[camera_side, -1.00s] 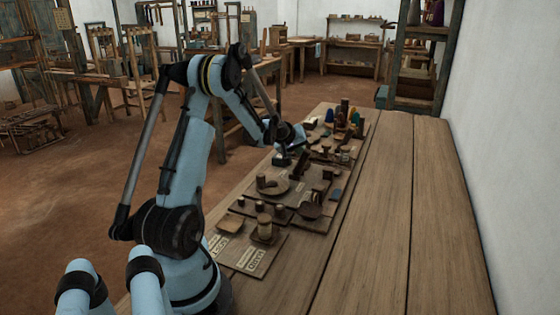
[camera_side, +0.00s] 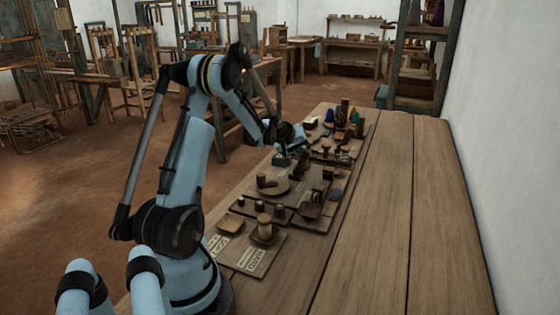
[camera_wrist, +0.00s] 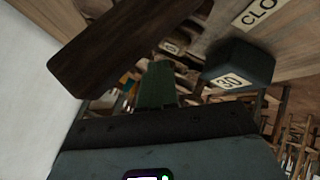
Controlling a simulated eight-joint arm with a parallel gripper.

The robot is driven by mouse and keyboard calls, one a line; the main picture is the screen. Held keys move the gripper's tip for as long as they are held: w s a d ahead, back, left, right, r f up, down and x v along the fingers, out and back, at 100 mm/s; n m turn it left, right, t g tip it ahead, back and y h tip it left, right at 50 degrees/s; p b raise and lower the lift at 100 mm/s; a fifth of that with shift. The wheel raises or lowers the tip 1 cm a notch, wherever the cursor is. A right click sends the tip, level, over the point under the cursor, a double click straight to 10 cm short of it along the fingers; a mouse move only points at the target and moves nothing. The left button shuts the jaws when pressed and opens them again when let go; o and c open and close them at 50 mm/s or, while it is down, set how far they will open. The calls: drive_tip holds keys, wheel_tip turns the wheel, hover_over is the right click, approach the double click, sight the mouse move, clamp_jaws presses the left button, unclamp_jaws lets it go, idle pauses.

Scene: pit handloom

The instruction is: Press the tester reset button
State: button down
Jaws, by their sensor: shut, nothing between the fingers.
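My gripper (camera_side: 284,159) is low over the left edge of the crowded boards on the bench in the side view. In the wrist view its shut fingers (camera_wrist: 158,84) show as a narrow green shape beyond the dark palm, with nothing held. A dark blue-grey block (camera_wrist: 242,62) with a white label, perhaps "30", stands right of the fingers in the wrist view. A long dark brown wooden piece (camera_wrist: 115,48) lies to their upper left. I cannot pick out the tester reset button in either view, nor tell whether my fingers touch anything.
Wooden boards (camera_side: 292,190) with several small wooden parts run along the left of the bench. The bench top (camera_side: 375,210) to their right is bare. A partly seen "CLO" label (camera_wrist: 258,12) is at the wrist view's upper right. A white wall (camera_side: 505,130) stands at right.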

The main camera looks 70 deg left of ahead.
drive_tip(key=shift+f, duration=0.2)
drive_tip(key=shift+f, duration=0.25)
drive_tip(key=shift+f, duration=0.55)
idle(0.9)
drive_tip(key=shift+r, duration=1)
drive_tip(key=shift+r, duration=0.1)
drive_tip(key=shift+r, duration=2.4)
